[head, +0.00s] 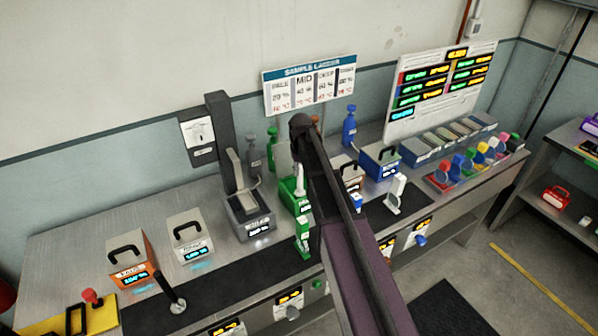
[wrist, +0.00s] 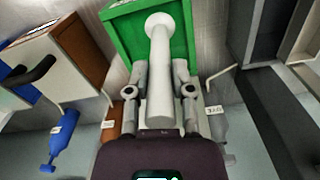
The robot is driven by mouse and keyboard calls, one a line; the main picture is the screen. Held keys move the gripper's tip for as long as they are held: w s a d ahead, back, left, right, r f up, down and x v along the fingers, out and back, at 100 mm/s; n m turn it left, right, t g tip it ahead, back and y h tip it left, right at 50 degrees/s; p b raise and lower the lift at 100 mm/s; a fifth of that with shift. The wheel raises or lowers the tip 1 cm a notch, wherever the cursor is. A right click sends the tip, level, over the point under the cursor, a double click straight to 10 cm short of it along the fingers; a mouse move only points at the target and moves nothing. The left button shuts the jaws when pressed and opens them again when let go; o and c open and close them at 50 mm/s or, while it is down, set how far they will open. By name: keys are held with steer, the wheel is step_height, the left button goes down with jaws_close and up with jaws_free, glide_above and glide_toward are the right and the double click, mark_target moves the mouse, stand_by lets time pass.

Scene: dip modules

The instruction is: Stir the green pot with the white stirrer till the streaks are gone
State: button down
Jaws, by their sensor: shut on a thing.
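My gripper (wrist: 160,92) is shut on the white stirrer (wrist: 159,75), one finger on each side of its shaft. The stirrer's round pale end (wrist: 158,21) lies over the green pot (wrist: 118,30) in the wrist view. I cannot tell whether that end is inside the pot or just above it. In the head view the green pot (head: 288,194) stands on the bench, and a white upright piece (head: 299,178), likely the stirrer, shows at it. My arm hides the gripper and part of the pot there. No streaks can be made out.
A grey device (head: 250,212) stands left of the pot, and a green bottle (head: 304,238) in front. A blue box (head: 380,160) and a white stand (head: 396,190) are to the right. Orange (head: 131,262) and white (head: 188,235) handled boxes sit on the left.

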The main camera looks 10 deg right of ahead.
steer(key=shift+w+d, duration=0.25)
steer(key=shift+d, duration=0.45)
steer(key=shift+w+d, duration=0.2)
steer(key=shift+d, duration=0.5)
steer(key=shift+w, duration=0.15)
steer(key=shift+w+a, duration=0.25)
steer(key=shift+w, duration=0.55)
steer(key=shift+w+a, duration=0.3)
steer(key=shift+w, duration=0.45)
steer(key=shift+w+a, duration=0.25)
steer(key=shift+w, duration=0.55)
steer(key=shift+s+a, duration=0.1)
steer(key=shift+a, duration=0.1)
steer(key=shift+s+a, duration=0.2)
steer(key=shift+a, duration=0.45)
steer(key=shift+s+a, duration=0.2)
steer(key=shift+a, duration=0.45)
steer(key=shift+s, duration=0.15)
steer(key=shift+s+d, duration=0.25)
steer(key=shift+s, duration=0.55)
steer(key=shift+s+d, duration=0.3)
steer(key=shift+s, duration=0.45)
steer(key=shift+s+d, duration=0.25)
steer(key=shift+s, duration=0.55)
steer(key=shift+d, duration=0.1)
